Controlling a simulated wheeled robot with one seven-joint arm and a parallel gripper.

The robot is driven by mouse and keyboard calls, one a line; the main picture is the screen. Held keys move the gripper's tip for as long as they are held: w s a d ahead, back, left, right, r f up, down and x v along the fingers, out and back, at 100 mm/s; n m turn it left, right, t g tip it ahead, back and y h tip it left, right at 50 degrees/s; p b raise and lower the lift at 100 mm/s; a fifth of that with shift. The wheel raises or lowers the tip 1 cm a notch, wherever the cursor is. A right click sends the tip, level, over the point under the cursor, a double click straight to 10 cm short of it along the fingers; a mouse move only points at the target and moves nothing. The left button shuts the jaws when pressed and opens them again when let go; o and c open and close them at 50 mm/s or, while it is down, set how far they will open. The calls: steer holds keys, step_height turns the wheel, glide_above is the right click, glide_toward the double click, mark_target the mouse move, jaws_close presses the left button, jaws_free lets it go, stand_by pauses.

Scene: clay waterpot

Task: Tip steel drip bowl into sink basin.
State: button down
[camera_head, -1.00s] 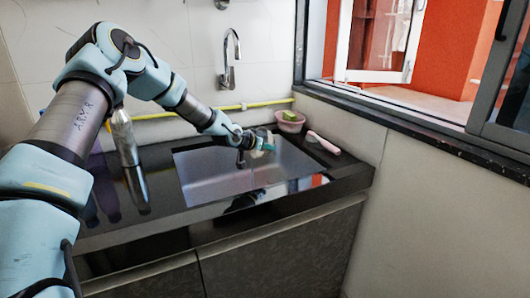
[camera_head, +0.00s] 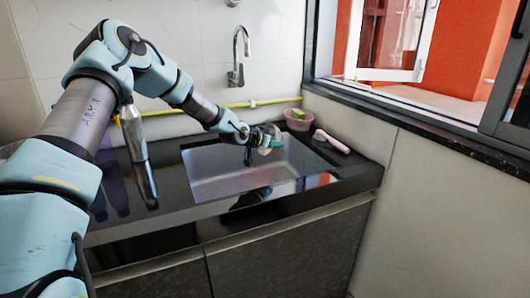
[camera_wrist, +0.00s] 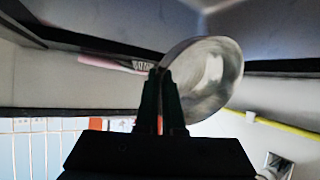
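My gripper (camera_wrist: 163,82) is shut on the rim of the steel drip bowl (camera_wrist: 216,72) in the wrist view. The bowl is tilted, and its shiny inside faces partly toward the wrist camera. In the head view the bowl (camera_head: 271,132) is small and partly covered by my gripper (camera_head: 262,141). Both are above the back right part of the sink basin (camera_head: 215,180). I cannot tell whether anything is in the bowl.
The tap (camera_head: 237,60) is on the wall behind. A steel bottle (camera_head: 133,132) stands left on the black counter (camera_head: 170,208).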

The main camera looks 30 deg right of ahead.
steer(key=shift+d+r+y+p, duration=0.2)
steer(key=shift+r+p, duration=0.15)
steer(key=shift+r, duration=0.15)
steer(key=shift+d+r+y+p, duration=0.2)
steer(key=shift+r+p, duration=0.15)
steer(key=shift+r, duration=0.15)
steer(key=shift+r+p, duration=0.15)
steer(key=shift+p, duration=0.4)
steer(key=shift+a+p, duration=0.15)
steer(key=shift+p, duration=0.25)
steer(key=shift+s, duration=0.1)
steer(key=shift+s+d+y+p, duration=0.1)
steer(key=shift+d+y+p, duration=0.3)
steer(key=shift+p, duration=0.4)
steer(key=shift+d+m+y+p, duration=0.15)
steer(key=shift+m+y+p, duration=0.15)
steer(key=shift+y+p, duration=0.7)
steer(key=shift+p, duration=0.05)
